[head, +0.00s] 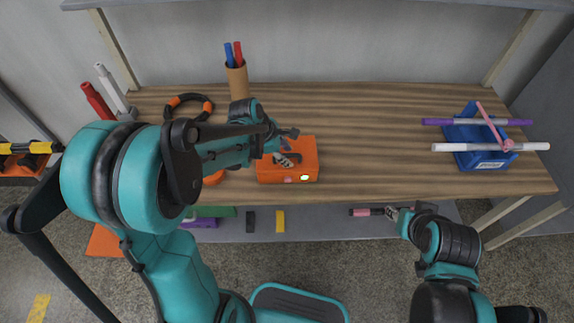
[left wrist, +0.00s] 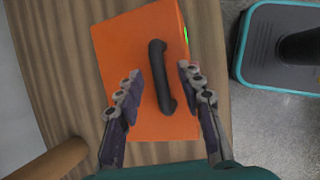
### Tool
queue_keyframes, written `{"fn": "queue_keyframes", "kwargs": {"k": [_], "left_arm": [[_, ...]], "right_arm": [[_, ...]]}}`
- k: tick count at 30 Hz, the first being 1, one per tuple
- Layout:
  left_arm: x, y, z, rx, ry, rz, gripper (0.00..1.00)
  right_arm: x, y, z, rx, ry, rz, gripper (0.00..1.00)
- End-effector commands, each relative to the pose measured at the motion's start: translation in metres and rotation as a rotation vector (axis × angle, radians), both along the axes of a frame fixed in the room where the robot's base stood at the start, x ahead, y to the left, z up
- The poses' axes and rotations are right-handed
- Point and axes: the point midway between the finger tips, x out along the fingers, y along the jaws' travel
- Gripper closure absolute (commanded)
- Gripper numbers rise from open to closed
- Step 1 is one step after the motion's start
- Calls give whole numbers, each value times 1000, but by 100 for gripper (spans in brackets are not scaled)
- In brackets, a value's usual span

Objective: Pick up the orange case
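The orange case (head: 305,171) lies on the wooden table near its front edge. Its black handle (left wrist: 160,78) faces up in the left wrist view, where the case (left wrist: 120,50) also shows. My left gripper (head: 290,146) is over the case. In the left wrist view, the left gripper (left wrist: 158,80) is open, with one finger on each side of the handle and visible gaps to it. Whether the fingers reach handle height is unclear. My right gripper (head: 399,212) is at the table's front, right of the case; its fingers are too small to read.
A brown cup with blue and red pens (head: 238,82) stands behind the case. An orange-black ring (head: 189,104) lies at the left. A blue bin (head: 478,145) with rods across it stands at the right. The table (head: 375,130) between case and bin is clear.

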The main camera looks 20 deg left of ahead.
Motion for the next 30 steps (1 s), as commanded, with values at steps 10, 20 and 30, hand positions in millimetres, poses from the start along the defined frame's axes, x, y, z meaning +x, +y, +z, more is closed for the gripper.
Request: {"fn": "queue_keyframes", "kwargs": {"k": [10,20,30], "left_arm": [[0,0,0,0,0,0,100],[0,0,1,0,0,0,100],[0,0,17,0,0,0,100]], "right_arm": [[0,0,1,0,0,0,63],[0,0,1,0,0,0,63],[0,0,9,0,0,0,63]]}}
